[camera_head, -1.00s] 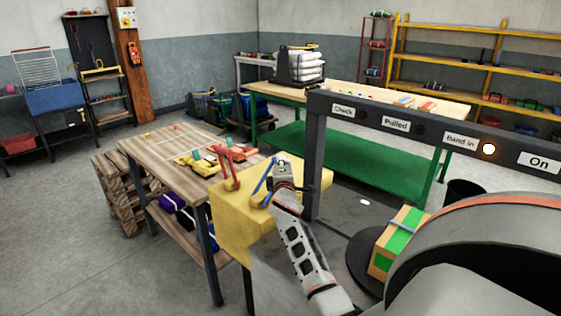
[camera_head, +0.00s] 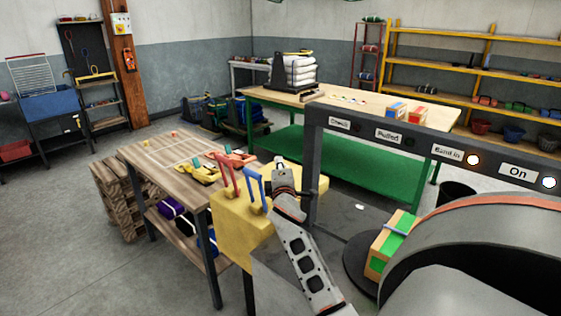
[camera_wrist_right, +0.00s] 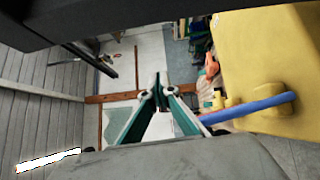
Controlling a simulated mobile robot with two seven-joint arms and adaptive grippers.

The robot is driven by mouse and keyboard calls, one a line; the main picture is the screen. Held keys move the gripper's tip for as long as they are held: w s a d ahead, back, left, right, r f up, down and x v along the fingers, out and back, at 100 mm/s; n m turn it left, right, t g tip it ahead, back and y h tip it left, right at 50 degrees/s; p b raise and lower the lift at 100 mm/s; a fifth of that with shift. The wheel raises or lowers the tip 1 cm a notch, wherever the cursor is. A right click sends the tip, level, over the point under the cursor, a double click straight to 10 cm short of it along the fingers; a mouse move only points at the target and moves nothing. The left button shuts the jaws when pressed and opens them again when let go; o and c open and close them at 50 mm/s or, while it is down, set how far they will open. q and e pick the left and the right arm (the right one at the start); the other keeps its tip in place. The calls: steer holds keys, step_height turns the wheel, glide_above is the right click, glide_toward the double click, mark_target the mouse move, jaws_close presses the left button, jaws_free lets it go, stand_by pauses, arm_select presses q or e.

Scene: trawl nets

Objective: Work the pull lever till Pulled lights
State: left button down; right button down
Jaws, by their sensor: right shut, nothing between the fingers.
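A yellow box (camera_head: 235,228) carries a red lever (camera_head: 225,178) and a blue lever (camera_head: 255,190). Both levers lean the same way, tops to the left. My right gripper (camera_head: 281,166) is just right of the blue lever, shut and empty. In the right wrist view its fingers (camera_wrist_right: 156,92) meet, and the blue lever (camera_wrist_right: 255,106) runs from the yellow box to beside the right finger; whether they touch I cannot tell. On the dark beam, the Pulled label (camera_head: 388,135) has a dark lamp (camera_head: 410,140). My left gripper is out of view.
The Band in lamp (camera_head: 473,160) and On lamp (camera_head: 549,182) are lit; the Check lamp is dark. A wooden table (camera_head: 150,158) stands left of the yellow box. A green-striped block (camera_head: 392,243) sits on a dark round plate, right of my arm.

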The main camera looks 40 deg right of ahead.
steer(key=shift+s+a+r, duration=0.35)
steer(key=shift+s, duration=0.2)
steer(key=shift+s+a+r, duration=0.35)
steer(key=shift+s, duration=0.15)
